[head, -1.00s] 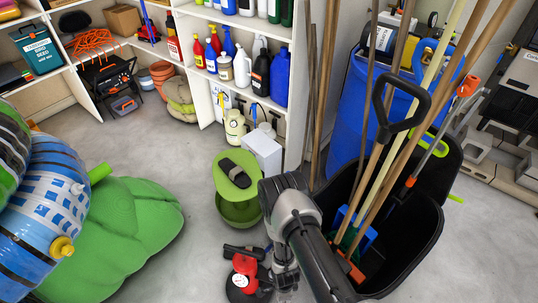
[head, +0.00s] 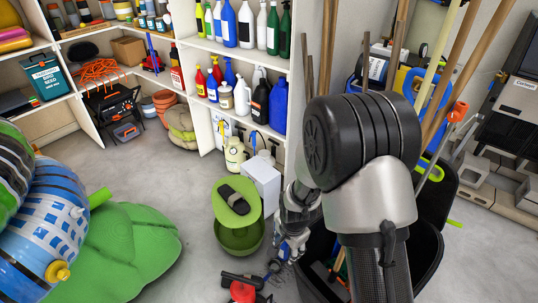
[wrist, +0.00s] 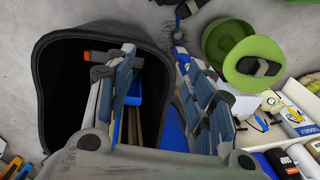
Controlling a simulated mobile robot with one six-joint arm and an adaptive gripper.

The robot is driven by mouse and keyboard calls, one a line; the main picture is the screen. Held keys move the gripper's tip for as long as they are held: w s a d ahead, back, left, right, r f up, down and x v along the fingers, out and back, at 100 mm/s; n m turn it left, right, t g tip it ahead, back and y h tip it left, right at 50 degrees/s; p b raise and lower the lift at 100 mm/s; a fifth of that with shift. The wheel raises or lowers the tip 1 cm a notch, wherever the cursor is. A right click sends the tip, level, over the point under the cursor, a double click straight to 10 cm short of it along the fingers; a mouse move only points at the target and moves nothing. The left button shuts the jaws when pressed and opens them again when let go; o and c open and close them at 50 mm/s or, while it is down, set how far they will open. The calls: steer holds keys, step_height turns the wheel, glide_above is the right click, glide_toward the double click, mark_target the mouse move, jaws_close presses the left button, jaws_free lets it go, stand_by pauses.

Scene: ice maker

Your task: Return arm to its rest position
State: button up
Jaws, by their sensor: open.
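My arm (head: 365,170) is folded up close to the head camera, its dark round joint large in the middle right. My gripper (head: 287,250) hangs low beyond it, between the green bin and the black tub, partly hidden by my arm. In the wrist view my gripper (wrist: 157,75) has its two blue-grey fingers spread apart with nothing held between them. The black tub (wrist: 50,100) with long handles lies behind the fingers there.
A green bin (head: 240,235) and white box (head: 262,180) stand left of my gripper. The black tub (head: 430,255) is partly behind my arm. A red-and-black tool (head: 243,290) lies on the floor. Shelves (head: 150,75) line the back.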

steer(key=s+d+r+n+t, duration=0.1)
steer(key=s+d+r+n, duration=0.15)
steer(key=r, duration=0.75)
steer(key=s+d+r+n, duration=0.2)
steer(key=s+r, duration=0.1)
steer(key=r, duration=0.8)
steer(key=s+d+r+n+t, duration=0.1)
steer(key=s+d+r+n, duration=0.1)
steer(key=s+r, duration=0.3)
steer(key=s+d+r+n, duration=0.2)
steer(key=s+r+n, duration=0.2)
steer(key=s, duration=0.8)
steer(key=shift+r+t, duration=0.4)
steer(key=shift+w, duration=0.1)
